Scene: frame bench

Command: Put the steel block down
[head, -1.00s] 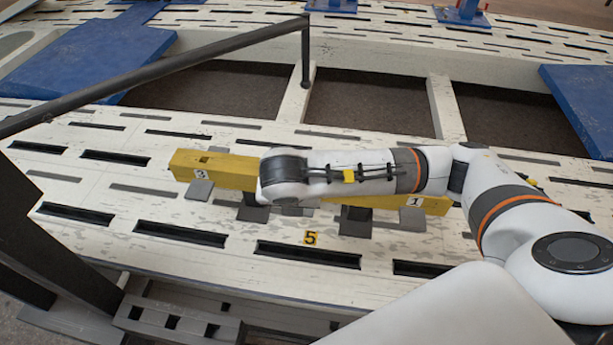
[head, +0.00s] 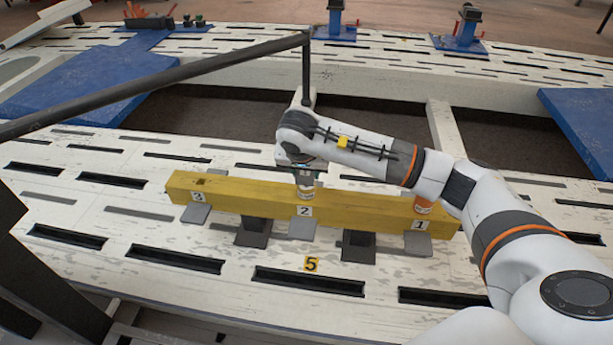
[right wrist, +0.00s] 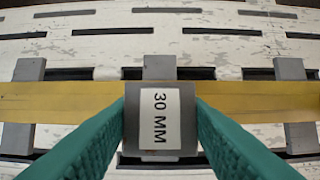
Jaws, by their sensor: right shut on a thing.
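My right gripper (head: 305,180) points down at the yellow beam (head: 250,193), by the label 2. In the right wrist view its green fingers (right wrist: 160,118) are shut on the steel block (right wrist: 133,136), a grey block with a white "30 MM" label on top. The block appears over the beam's middle; whether it touches the beam cannot be told. In the head view I cannot make the block out clearly. The beam carries labels 3, 2 and 1 and lies across grey plates and dark supports. My left gripper is not in view.
A dark bar (head: 160,82) crosses the upper left and ends in a post behind my right wrist. Blue plates (head: 90,85) lie to the left and right.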

